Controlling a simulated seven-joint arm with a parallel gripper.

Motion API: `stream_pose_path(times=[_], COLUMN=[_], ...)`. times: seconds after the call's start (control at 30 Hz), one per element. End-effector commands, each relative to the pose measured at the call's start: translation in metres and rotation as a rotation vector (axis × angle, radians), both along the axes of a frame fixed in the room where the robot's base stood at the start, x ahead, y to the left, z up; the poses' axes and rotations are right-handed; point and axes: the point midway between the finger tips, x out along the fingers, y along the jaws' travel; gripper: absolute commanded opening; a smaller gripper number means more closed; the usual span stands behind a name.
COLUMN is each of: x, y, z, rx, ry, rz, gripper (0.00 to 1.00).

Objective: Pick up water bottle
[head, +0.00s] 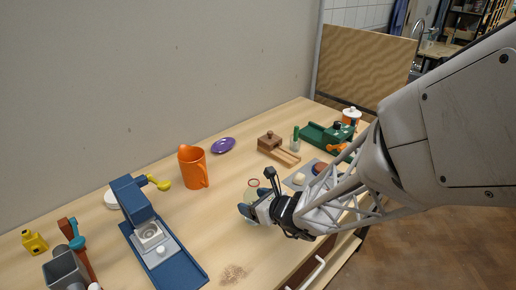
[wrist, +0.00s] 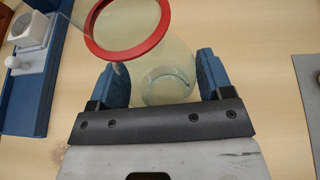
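A see-through bottle with a red ring at its top shows in the wrist view (wrist: 168,86), between my two blue fingertips. In the wrist view my gripper (wrist: 162,80) is open, one finger on each side of the bottle's lower part. Narrow gaps seem to show beside the glass, but I cannot tell whether either finger touches it.
A blue machine with a tray (head: 185,262) stands to the left. Behind are an orange pitcher (head: 192,168) and a purple dish (head: 223,145). A wooden block piece (head: 270,143) and a grey mat (head: 292,184) lie to the right. Bare wood surrounds the bottle.

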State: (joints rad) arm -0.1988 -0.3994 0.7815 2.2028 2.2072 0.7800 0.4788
Motion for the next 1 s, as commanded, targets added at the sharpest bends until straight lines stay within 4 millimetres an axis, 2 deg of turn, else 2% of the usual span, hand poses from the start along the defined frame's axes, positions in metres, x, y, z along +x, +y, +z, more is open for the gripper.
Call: stream_pose_path(times=[0.03,0.2,0.27,1.0], x=[0.0,0.0,0.0002,0.0002], y=[0.0,0.0,0.0,0.0001], z=[0.0,0.0,0.0003,0.0079], rx=[0.0,0.0,0.0,0.0], ry=[0.0,0.0,0.0,-0.002], rz=[0.0,0.0,0.0,0.001], gripper=[0.65,0.39,0.32,0.32])
